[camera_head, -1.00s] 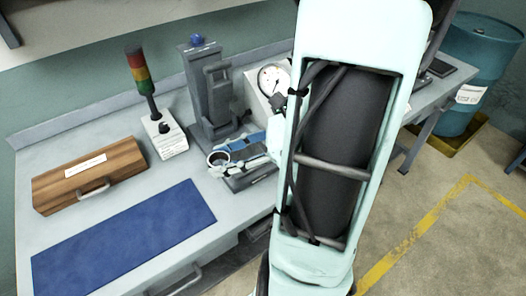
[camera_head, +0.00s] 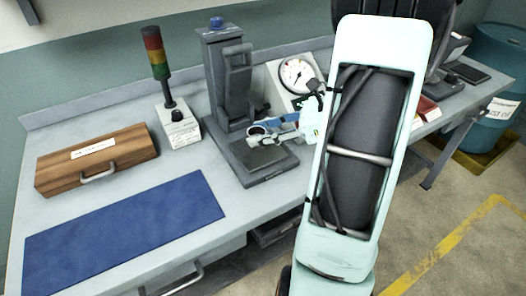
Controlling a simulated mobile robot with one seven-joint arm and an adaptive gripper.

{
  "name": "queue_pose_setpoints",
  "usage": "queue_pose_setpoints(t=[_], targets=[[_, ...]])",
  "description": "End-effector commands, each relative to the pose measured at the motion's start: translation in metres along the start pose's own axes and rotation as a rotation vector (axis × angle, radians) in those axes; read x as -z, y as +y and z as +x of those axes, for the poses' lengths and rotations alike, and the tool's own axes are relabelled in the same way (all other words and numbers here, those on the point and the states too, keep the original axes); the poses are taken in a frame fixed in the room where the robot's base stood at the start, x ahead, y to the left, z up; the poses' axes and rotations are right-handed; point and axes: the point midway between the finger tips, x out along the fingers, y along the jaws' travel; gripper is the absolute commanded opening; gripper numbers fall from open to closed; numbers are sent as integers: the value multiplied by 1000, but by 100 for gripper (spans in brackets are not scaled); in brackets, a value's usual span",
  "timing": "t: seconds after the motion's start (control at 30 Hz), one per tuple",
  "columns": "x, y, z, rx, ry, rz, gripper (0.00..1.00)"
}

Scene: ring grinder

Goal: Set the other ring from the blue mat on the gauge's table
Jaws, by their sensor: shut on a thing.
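My gripper (camera_head: 272,133) is shut on a metal ring (camera_head: 257,132) and holds it level, low over the base of the grey upright stand (camera_head: 228,75). A dark square plate (camera_head: 266,157) on that base shows just in front of the ring. I cannot tell whether the ring touches anything below it. The blue mat (camera_head: 125,236) at the front left is bare. A round white dial (camera_head: 297,75) on a pale housing stands behind my gripper.
A wooden case (camera_head: 96,162) with a handle lies at the left. A signal light (camera_head: 157,60) on a white box (camera_head: 181,132) stands between the case and the stand. A blue drum (camera_head: 495,75) is on the floor at the right. The bench between mat and stand is clear.

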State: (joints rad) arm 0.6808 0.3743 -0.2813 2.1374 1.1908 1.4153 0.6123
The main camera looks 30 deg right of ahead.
Motion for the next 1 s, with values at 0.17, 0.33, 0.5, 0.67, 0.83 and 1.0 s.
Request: queue_pose_setpoints(t=[0.17, 0.33, 0.5, 0.67, 0.83, 1.0], targets=[[11, -10, 6, 0, -1, -1, 10], [19, -16, 11, 0, -1, 1, 10], [38, -19, 21, 0, -1, 0, 10], [47, -19, 25, 1, -1, -1, 10], [45, -19, 24, 1, -1, -1, 10], [48, -18, 26, 0, -1, 0, 10]])
